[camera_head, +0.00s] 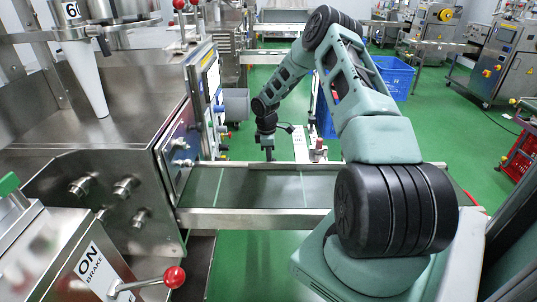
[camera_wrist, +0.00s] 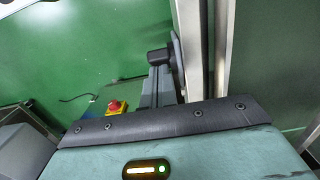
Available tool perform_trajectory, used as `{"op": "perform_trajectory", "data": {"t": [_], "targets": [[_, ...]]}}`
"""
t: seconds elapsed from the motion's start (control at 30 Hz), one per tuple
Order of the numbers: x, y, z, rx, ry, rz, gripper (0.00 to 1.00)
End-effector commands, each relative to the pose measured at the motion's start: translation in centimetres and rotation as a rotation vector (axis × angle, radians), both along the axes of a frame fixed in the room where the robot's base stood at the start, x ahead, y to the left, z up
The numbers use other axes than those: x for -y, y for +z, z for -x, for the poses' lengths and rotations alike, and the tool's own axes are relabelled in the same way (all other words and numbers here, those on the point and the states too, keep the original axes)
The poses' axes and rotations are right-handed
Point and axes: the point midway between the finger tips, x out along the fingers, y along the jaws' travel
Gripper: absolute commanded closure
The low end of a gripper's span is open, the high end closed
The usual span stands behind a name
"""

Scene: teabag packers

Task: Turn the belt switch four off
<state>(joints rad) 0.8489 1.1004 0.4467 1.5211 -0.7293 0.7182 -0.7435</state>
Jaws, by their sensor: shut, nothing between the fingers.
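A red knob on a yellow base (camera_wrist: 115,107) shows in the wrist view, left of my gripper (camera_wrist: 166,65) and apart from it. A small white box with a red top (camera_head: 318,145) stands by the far edge of the conveyor belt in the head view. I cannot tell which control is belt switch four, and no number is readable on either. My gripper (camera_head: 268,154) points down over the far side of the belt in the head view. It is shut and empty, to the left of the white box.
The conveyor belt (camera_head: 240,187) with metal rails runs across the middle. A steel machine with a control panel (camera_head: 207,95) stands at its left. A red-knobbed lever (camera_head: 174,277) is at the front left. A blue crate (camera_head: 392,75) stands behind my arm on the green floor.

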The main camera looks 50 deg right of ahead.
Motion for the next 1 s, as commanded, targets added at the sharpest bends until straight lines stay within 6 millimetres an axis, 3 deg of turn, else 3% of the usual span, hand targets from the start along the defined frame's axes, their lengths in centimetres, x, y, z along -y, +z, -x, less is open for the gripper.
{"op": "perform_trajectory", "data": {"t": [0.47, 1.0], "targets": [[0.5, 0.3, 0.6, 0.089, -0.005, -0.078, 1.00], [2.0, -0.7, 2.3, 0.435, -0.011, -0.372, 1.00]]}}
